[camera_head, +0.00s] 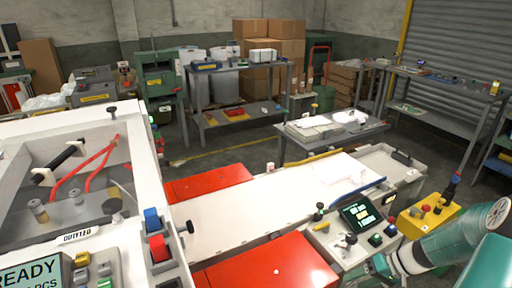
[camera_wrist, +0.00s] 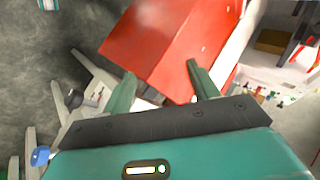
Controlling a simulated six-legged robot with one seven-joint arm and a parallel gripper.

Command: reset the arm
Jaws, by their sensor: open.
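My gripper (camera_wrist: 160,88) shows in the wrist view as two green fingers on a dark bar with a teal body. The fingers stand apart with nothing between them. Beyond the fingertips is a red machine cover (camera_wrist: 165,45), and I cannot tell the gap to it. In the head view, my teal and white arm is at the lower right, and the gripper itself cannot be made out there.
A white conveyor bed (camera_head: 245,212) runs between red covers (camera_head: 207,182). A screen panel (camera_head: 358,214) and a yellow button box (camera_head: 425,218) stand near my arm. A white machine (camera_head: 150,190) with a READY display (camera_head: 30,275) fills the left. Grey tables (camera_head: 330,142) and boxes stand behind.

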